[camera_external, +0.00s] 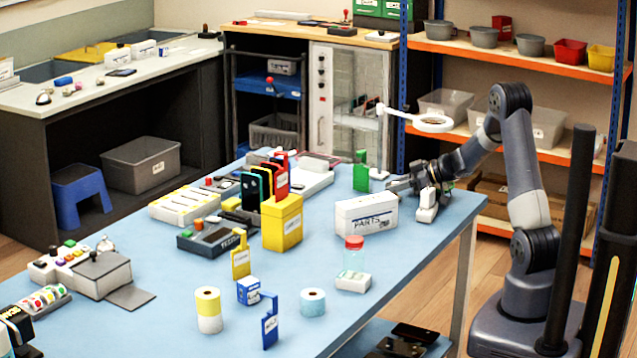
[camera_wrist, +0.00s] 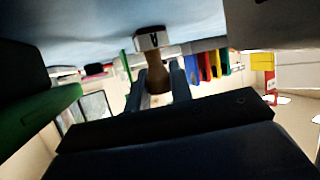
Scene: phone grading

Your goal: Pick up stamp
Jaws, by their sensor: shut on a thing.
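In the wrist view the stamp (camera_wrist: 150,40) has a pale block with a dark letter mark and a brown rounded handle (camera_wrist: 157,78). The picture is upside down, with the blue table at the top. My gripper (camera_wrist: 155,82) has its two fingers on either side of the handle and is shut on it. The block is by the blue tabletop; I cannot tell whether it touches. In the external view my gripper (camera_external: 402,185) is low at the table's right back edge, behind the white PARTS box. I cannot make out the stamp there.
The PARTS box (camera_external: 366,214) and a white upright item (camera_external: 428,204) stand close to my gripper. A green block (camera_external: 361,170) is just left of it. A red-capped jar (camera_external: 354,254) and a yellow bin (camera_external: 282,223) stand further forward.

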